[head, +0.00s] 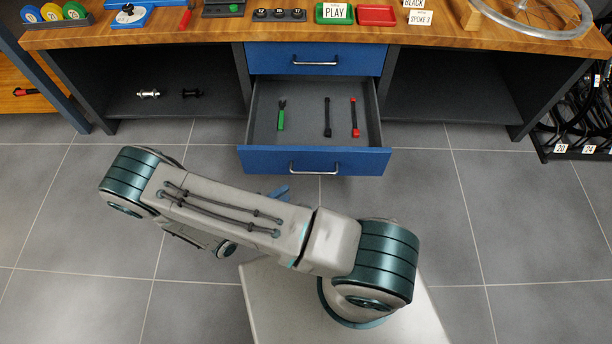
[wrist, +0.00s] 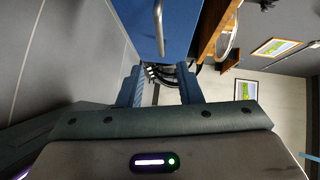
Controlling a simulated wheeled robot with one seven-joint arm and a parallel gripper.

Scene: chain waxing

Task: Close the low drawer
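The low drawer (head: 340,155) is pulled out below the bench, with its grey inside showing and a silver bar handle (head: 314,168) on its blue front. A green-handled tool (head: 281,116), a black tool (head: 327,118) and a red-and-black tool (head: 354,118) lie in it. My gripper (head: 280,193) is mostly hidden under my arm, just in front of the drawer front and left of the handle's middle. In the wrist view my gripper (wrist: 161,85) has its fingers apart with nothing between them. A blue front (wrist: 170,20) and bar handle (wrist: 158,27) show beyond the fingers.
The upper drawer (head: 315,60) looks shut. The bench top (head: 220,28) holds trays, signs and a wheel (head: 535,15). Open shelves flank the drawers, with hubs (head: 148,93) on the left one. A rack (head: 580,120) stands at right. Floor in front is clear.

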